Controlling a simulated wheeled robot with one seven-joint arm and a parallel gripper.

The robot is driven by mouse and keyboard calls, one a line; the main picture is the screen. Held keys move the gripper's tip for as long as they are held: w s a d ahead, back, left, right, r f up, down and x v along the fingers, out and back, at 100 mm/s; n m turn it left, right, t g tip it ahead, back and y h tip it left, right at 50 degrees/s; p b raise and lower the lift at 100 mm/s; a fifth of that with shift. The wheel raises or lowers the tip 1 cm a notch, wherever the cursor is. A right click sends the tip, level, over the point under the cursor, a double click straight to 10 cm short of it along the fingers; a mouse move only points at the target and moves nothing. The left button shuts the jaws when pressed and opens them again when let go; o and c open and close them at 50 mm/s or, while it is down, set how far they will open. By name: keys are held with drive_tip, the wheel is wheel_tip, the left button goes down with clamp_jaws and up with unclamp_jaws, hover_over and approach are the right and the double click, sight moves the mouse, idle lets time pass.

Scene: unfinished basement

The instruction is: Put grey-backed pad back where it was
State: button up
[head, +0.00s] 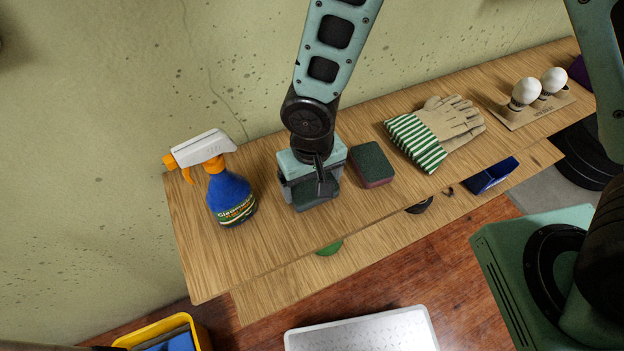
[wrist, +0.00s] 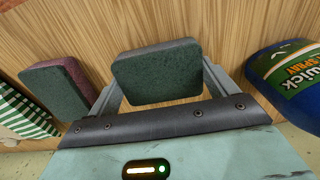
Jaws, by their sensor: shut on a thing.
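The grey-backed pad (wrist: 157,75), with a dark green face and a grey edge, is between the two fingers of my gripper (wrist: 160,88) in the wrist view. My gripper (head: 316,186) is shut on it. In the head view the pad (head: 322,193) is partly hidden by my gripper, low over the wooden shelf (head: 275,238); I cannot tell whether it touches the wood. A similar dark green pad with a reddish back (head: 372,163) lies just right of my gripper, and shows at the left of the wrist view (wrist: 60,88).
A blue spray bottle (head: 230,195) stands left of my gripper. Striped gloves (head: 435,133) and a holder with white bulbs (head: 535,106) lie farther right. A blue tray (head: 492,175) sits on the lower shelf. The wood before the bottle is clear.

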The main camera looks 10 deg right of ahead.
sight(312, 184)
drive_tip(key=shift+f, duration=0.1)
drive_tip(key=o, duration=0.7)
wheel_tip(312, 184, up, 12)
drive_tip(key=s+d+r+n, duration=0.1)
drive_tip(key=s+d+r, duration=0.1)
drive_tip(key=s, duration=0.1)
drive_tip(key=s+d+r+n, duration=0.2)
drive_tip(key=s+d+r, duration=0.1)
drive_tip(key=s, duration=0.1)
drive_tip(key=s+d+r+n, duration=0.1)
drive_tip(key=s+d+r, duration=0.1)
drive_tip(key=s+d, duration=0.1)
drive_tip(key=shift+s+r+n+y+b, duration=0.3)
drive_tip(key=shift+s+r+b, duration=0.1)
drive_tip(key=shift+s, duration=0.25)
